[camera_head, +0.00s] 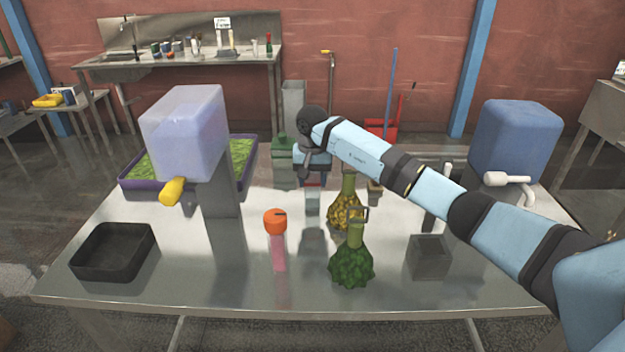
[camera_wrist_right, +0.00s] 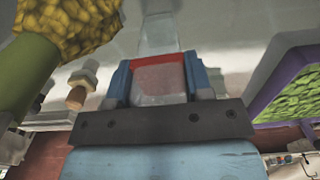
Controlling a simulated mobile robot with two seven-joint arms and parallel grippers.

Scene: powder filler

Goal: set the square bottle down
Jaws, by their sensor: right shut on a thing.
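The square bottle (camera_head: 312,203) is small, clear and greyish, with a red band near its top. My right gripper (camera_head: 312,183) is above it in the head view, pointing down at the far middle of the steel table. In the right wrist view the blue fingers (camera_wrist_right: 162,82) are shut on either side of the bottle, and its clear body (camera_wrist_right: 158,38) extends beyond them. The bottle looks upright. I cannot tell whether its base touches the table. My left gripper is not in view.
A yellow flask (camera_head: 343,215) and a green flask (camera_head: 352,264) stand right of the bottle. A pink tube with an orange cap (camera_head: 275,222) stands in front-left. A black tray (camera_head: 113,252), two tapped jugs and a purple tray (camera_head: 240,178) surround the work area.

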